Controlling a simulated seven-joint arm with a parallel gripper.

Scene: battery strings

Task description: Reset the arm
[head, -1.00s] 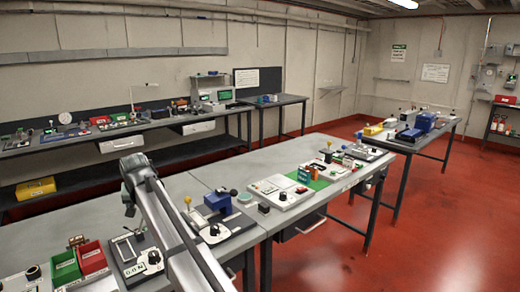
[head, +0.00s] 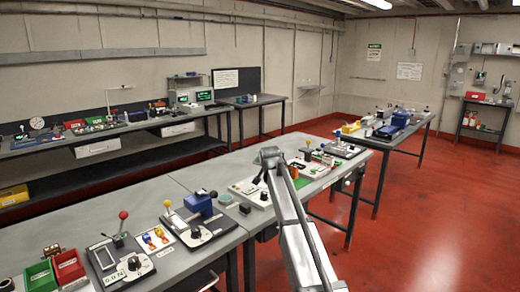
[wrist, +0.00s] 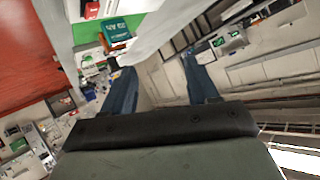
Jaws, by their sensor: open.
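My arm (head: 290,220) rises from the bottom edge in the head view and bends at a joint over the middle bench. My gripper (wrist: 160,58) shows in the wrist view as two dark blue-grey fingers, spread wide apart with nothing between them. In the head view I cannot make out the gripper's fingers. In the wrist view, a teal block with white lettering (wrist: 115,30) lies beyond the left finger. I see no contact between it and the finger.
The middle bench (head: 262,236) carries a red-knobbed lever device (head: 122,240), a blue-blocked device (head: 199,205), red and green bins (head: 68,266) and panels partly behind my arm. A long wall bench (head: 100,150) stands behind. Red floor (head: 420,220) is open at right.

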